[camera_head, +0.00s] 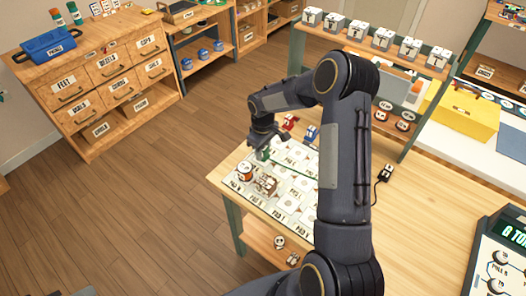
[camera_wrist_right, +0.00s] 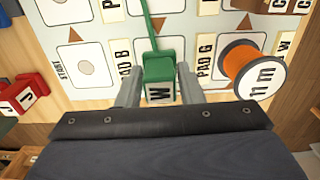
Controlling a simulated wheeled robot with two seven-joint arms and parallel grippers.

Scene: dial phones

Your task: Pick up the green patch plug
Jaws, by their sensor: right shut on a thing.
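The green patch plug (camera_wrist_right: 159,72) shows in the right wrist view with a pale face marked W and a green cord running up from it. My right gripper (camera_wrist_right: 160,92) has its two fingers on either side of the plug and is shut on it. In the head view the right gripper (camera_head: 264,148) is over the far left part of the pad board (camera_head: 296,213), with the green plug (camera_head: 262,155) under it and its cord stretching right. I cannot tell whether the plug touches the board. My left gripper is not in view.
An orange spool (camera_wrist_right: 243,66) marked "11 m" stands right of the plug in the wrist view. The table (camera_head: 420,200) is mostly clear to the right.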

